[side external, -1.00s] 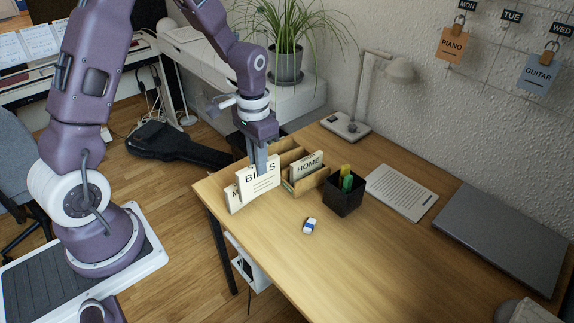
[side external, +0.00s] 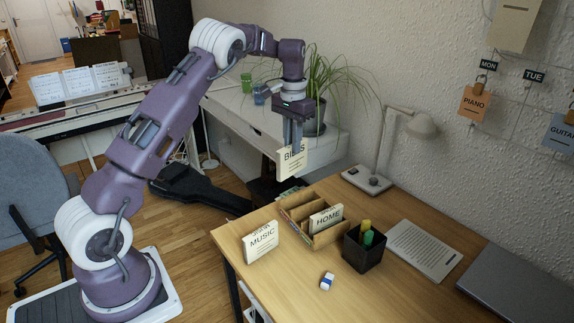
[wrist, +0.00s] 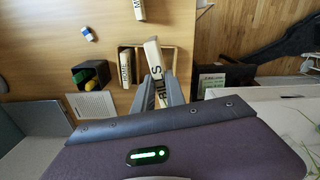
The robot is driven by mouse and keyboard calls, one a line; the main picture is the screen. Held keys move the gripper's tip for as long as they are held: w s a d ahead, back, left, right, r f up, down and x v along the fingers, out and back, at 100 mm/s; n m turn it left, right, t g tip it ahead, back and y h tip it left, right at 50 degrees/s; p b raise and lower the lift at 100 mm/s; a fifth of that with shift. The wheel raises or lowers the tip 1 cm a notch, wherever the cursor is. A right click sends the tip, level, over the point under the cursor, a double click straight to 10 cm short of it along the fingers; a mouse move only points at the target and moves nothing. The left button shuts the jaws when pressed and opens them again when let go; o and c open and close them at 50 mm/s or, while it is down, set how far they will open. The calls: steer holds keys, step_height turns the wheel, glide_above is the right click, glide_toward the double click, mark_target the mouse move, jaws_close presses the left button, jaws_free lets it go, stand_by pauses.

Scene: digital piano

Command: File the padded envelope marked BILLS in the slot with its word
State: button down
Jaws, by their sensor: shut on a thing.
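My gripper (side external: 293,148) is shut on the cream padded envelope marked BILLS (side external: 291,164) and holds it upright in the air, above and beyond the sorter. In the wrist view the BILLS envelope (wrist: 153,58) stands between the fingers (wrist: 157,84), over the sorter's edge. The wooden sorter (side external: 334,237) is on the desk. An envelope marked HOME (side external: 327,218) stands in its front slot, and other slots look empty. Any words on the slots are not readable.
A black pen cup (side external: 364,253) with markers stands close to the sorter's right. An eraser (side external: 327,281) lies in front. A printed sheet (side external: 425,249), a lamp (side external: 367,181) and a laptop (side external: 520,290) are farther right. A potted plant (side external: 315,115) is behind my gripper.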

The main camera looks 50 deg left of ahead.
mark_target(305, 140)
steer(key=w+m, duration=0.1)
steer(key=w, duration=0.1)
steer(key=w+a+m, duration=0.1)
steer(key=w+f, duration=0.1)
steer(key=w, duration=0.1)
steer(key=shift+w+a+f+m, duration=0.1)
steer(key=shift+w+a+m, duration=0.2)
steer(key=shift+m, duration=0.1)
steer(key=shift+d+f, duration=0.15)
steer(key=shift+f, duration=0.15)
step_height(305, 140, down, 15)
steer(key=shift+f, duration=0.15)
stand_by(0.3)
steer(key=c, duration=1.3)
jaws_free()
